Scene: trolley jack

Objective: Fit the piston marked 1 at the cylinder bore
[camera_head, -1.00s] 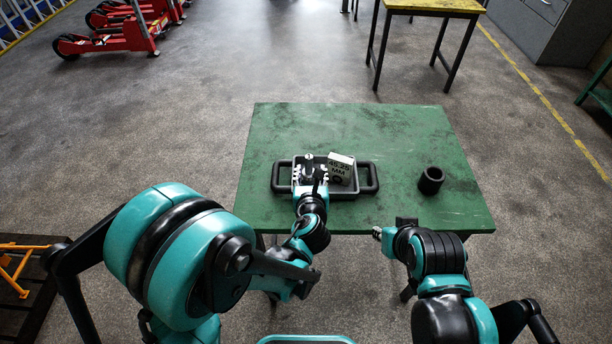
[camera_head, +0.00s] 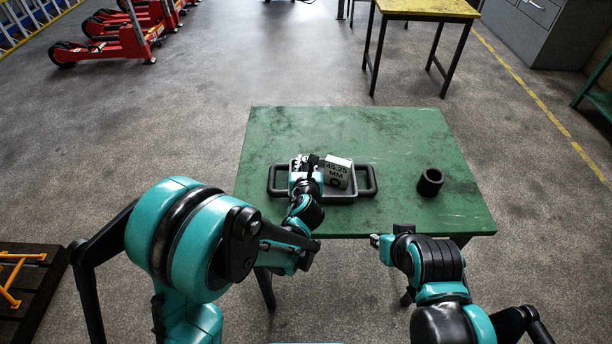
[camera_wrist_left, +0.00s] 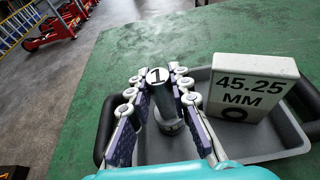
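The piston marked 1 (camera_wrist_left: 165,105) is a dark grey cylinder with a white label on its top. In the left wrist view it stands at the left end of the grey tray (camera_wrist_left: 250,147). My left gripper (camera_wrist_left: 162,75) has its fingers on both sides of the piston, with small gaps showing near its top. In the head view the left gripper (camera_head: 305,166) is over the tray's left part and mostly hides the piston. A black hollow cylinder (camera_head: 430,182) stands at the table's right. My right gripper (camera_head: 377,240) is off the table's front edge; its fingers are too small to read.
A white block marked 45.25 MM (camera_wrist_left: 252,88) stands in the tray right of the piston. The tray, with black handles, sits on the green table (camera_head: 330,125). The table's back half is clear. Red trolley jacks (camera_head: 110,45) stand far left on the floor.

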